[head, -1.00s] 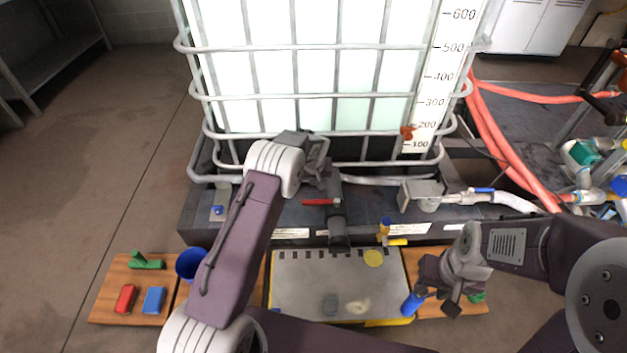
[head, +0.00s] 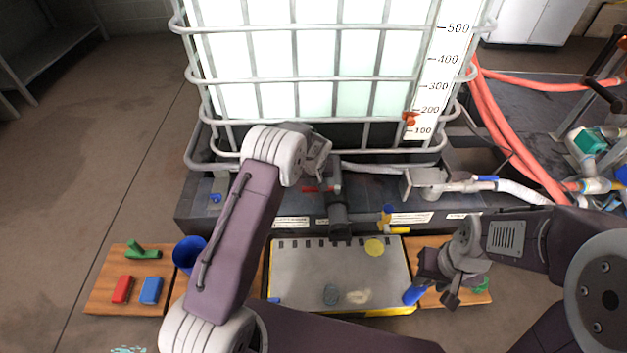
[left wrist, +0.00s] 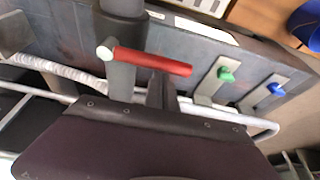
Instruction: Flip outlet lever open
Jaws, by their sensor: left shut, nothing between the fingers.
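The red outlet lever (head: 312,189) sits on the dark outlet valve (head: 339,212) at the tank's front base. It points to the left, across the outlet. In the left wrist view the red lever (left wrist: 152,62) reaches right from its pale pivot. My left gripper (head: 323,178) is shut and empty, close behind the lever. Its dark fingers (left wrist: 162,92) end at the lever's middle in the wrist view; I cannot tell whether they touch. My right gripper (head: 438,287) hangs over the right wooden board beside a blue cylinder (head: 414,295); its jaw opening is unclear.
The caged white tank (head: 300,90) stands behind. A grey tray (head: 300,275) lies below the outlet. A blue cup (head: 188,252) and a wooden board (head: 100,290) with red, blue and green pieces are at left. Red hoses (head: 500,130) run at right.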

